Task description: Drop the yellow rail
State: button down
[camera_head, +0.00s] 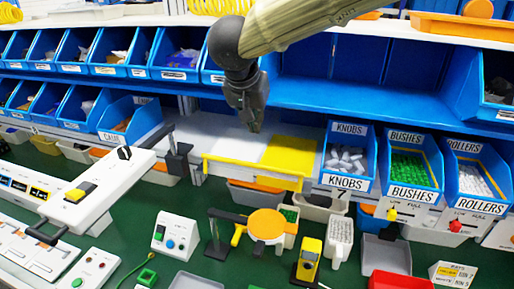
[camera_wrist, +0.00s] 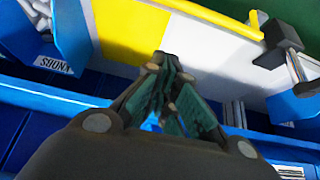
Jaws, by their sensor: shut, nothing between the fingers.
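The yellow rail (camera_head: 252,172) is a thin yellow strip along the front edge of a white and yellow shelf board (camera_head: 230,145). In the wrist view the yellow rail (camera_wrist: 222,17) runs across the top, past the white and yellow board (camera_wrist: 185,45). My gripper (camera_head: 255,128) hangs over the back part of the board, behind the rail and apart from it. Its fingers (camera_wrist: 160,58) are closed together with nothing between them. Whether the fingertips touch the board cannot be told.
Blue bins stand behind and on both sides, including the KNOBS bin (camera_head: 347,158) right of the board. A dark clamp-like post (camera_head: 178,152) stands at its left. A green bench (camera_head: 215,195) in front holds an orange disc (camera_head: 267,224) and several small devices.

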jog(key=p+x, duration=0.2)
jog(key=x, duration=0.8)
jog(key=shift+w+f, duration=0.1)
jog(key=s, duration=0.2)
jog(key=s+a, duration=0.1)
jog(key=shift+s+a+f+p, duration=0.15)
jog(key=shift+s+f+p, duration=0.2)
jog(key=shift+p, duration=0.05)
jog(key=shift+a, duration=0.1)
